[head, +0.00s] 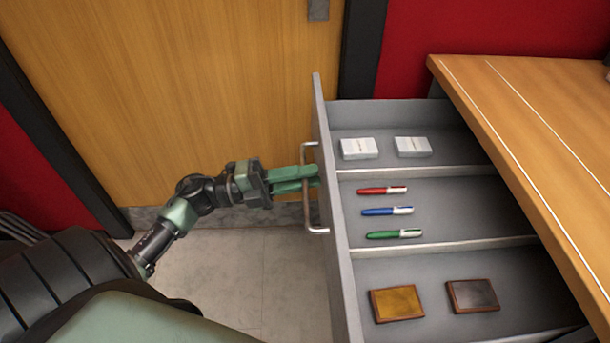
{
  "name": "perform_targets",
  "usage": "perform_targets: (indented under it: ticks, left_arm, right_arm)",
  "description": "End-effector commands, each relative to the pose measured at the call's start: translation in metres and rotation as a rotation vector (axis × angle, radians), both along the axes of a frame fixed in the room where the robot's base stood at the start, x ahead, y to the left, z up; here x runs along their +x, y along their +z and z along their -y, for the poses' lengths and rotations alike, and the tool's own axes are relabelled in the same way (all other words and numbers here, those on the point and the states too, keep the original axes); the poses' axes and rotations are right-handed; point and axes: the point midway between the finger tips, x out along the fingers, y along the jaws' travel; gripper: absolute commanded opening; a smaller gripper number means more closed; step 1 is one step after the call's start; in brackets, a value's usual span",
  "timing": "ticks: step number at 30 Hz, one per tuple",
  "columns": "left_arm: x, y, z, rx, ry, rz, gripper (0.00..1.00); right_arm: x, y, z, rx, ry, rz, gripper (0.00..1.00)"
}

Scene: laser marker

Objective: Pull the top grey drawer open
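The grey drawer (343,220) stands pulled out from under the wooden desktop, with its inside in view. Its metal bar handle (310,212) is on the drawer front, at the left. My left gripper (303,179) is at the upper-middle part of this handle. Its two green fingers are close together, one on each side of the bar, and appear shut on it. The fingertips reach close to the drawer front. My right gripper is not in view. Any lower drawers are hidden.
The drawer holds two white boxes (359,148), red, blue (387,211) and green pens, and two small framed plates (397,304) in three compartments. The wooden desktop (530,110) overhangs its right side. A wooden door (180,90) stands behind. Floor (245,270) left of the drawer is clear.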

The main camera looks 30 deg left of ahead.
Motion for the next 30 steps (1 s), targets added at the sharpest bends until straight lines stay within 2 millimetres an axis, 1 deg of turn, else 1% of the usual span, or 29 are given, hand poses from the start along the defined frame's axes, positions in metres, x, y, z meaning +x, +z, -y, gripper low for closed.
perform_targets:
  ticks: [4,7,15,19,23,30]
  left_arm:
    - [-0.001,0.000,-0.001,-0.001,0.001,0.000,0.20]
    - [-0.005,-0.002,-0.009,0.000,0.002,-0.002,0.20]
    - [-0.032,-0.012,-0.045,0.001,0.003,-0.004,0.20]
    - [-0.041,-0.014,-0.057,0.001,0.001,-0.002,0.20]
    - [-0.045,-0.015,-0.062,0.001,0.001,0.000,0.20]
    - [-0.045,-0.015,-0.062,0.000,0.000,0.000,0.20]
  right_arm:
    - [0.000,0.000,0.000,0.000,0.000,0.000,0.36]
    - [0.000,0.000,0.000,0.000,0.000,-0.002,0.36]
    - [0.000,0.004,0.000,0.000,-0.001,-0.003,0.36]
    - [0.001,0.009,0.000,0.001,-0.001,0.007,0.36]
    - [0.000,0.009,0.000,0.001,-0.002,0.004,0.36]
    - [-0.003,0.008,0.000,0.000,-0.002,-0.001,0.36]
